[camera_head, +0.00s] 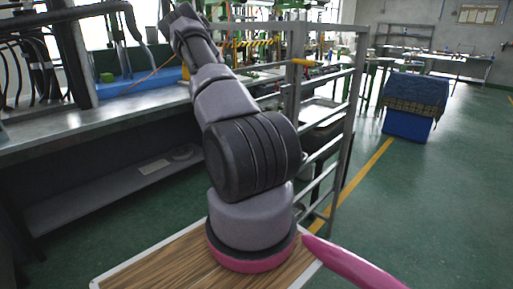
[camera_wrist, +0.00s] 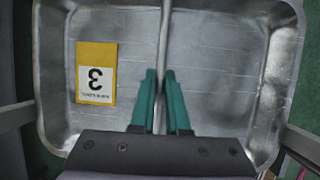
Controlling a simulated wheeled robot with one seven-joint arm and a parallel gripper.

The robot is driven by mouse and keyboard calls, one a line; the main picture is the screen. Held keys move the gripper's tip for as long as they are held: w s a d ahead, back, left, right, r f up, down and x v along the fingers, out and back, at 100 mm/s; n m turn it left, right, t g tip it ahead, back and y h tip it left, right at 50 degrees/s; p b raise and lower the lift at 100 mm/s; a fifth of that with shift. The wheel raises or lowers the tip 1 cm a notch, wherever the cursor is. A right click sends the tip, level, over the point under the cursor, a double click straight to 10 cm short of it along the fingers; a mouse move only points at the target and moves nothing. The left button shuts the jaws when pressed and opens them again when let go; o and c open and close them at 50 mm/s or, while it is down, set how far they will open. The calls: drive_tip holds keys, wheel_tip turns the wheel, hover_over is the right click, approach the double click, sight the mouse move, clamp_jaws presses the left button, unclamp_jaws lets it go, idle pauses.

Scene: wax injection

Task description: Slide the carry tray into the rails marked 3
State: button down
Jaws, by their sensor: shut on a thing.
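The carry tray (camera_wrist: 230,75) is a shallow silver metal pan that fills most of the wrist view. A thin metal bar (camera_wrist: 164,35) runs over its middle. My gripper (camera_wrist: 160,74) is shut on this bar, one teal finger on each side. A yellow and white card (camera_wrist: 96,72) with an upside-down 3 lies in the tray's left part. In the head view, the grey rack (camera_head: 345,130) with several rails stands right of my arm. My arm hides my gripper there. I cannot tell whether the tray rests on any rails.
Grey bars flank the tray at left (camera_wrist: 16,116) and right (camera_wrist: 302,146) in the wrist view. A long metal workbench (camera_head: 100,125) stands left of my arm. A blue bin (camera_head: 408,122) stands at the right. Green floor lies open right of the rack.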

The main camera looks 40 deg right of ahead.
drive_tip(key=shift+w+d, duration=0.2)
drive_tip(key=shift+d, duration=2)
drive_tip(key=shift+w+d, duration=0.15)
drive_tip(key=shift+d, duration=2.15)
drive_tip(key=c, duration=0.8)
unclamp_jaws()
drive_tip(key=shift+c, duration=0.2)
